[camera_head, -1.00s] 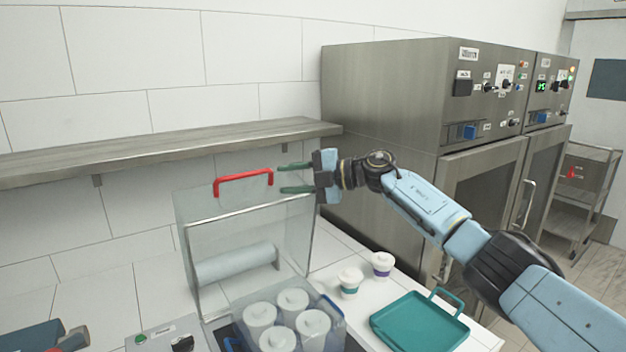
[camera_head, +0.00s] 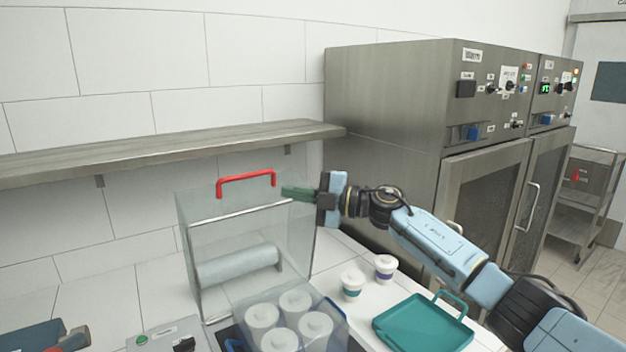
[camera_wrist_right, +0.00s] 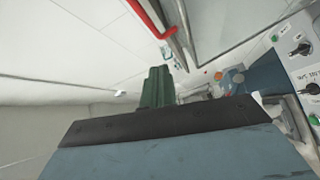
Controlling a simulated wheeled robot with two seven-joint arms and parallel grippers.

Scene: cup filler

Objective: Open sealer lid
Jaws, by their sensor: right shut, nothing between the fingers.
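The sealer has a clear lid (camera_head: 215,222) with a red handle (camera_head: 246,183) along its top edge. The lid stands raised and upright behind several white lidded cups (camera_head: 262,317). My right gripper (camera_head: 290,193) is shut and empty, just to the right of the red handle and apart from it. In the right wrist view the green fingers (camera_wrist_right: 158,86) are together, and the red handle (camera_wrist_right: 146,17) shows above them.
A teal tray (camera_head: 423,322) and two small cups (camera_head: 352,283) stand on the counter to the right. A steel shelf (camera_head: 180,150) runs along the wall behind. A tall steel oven (camera_head: 390,110) stands behind my right arm. A film roll (camera_head: 238,262) shows through the clear lid.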

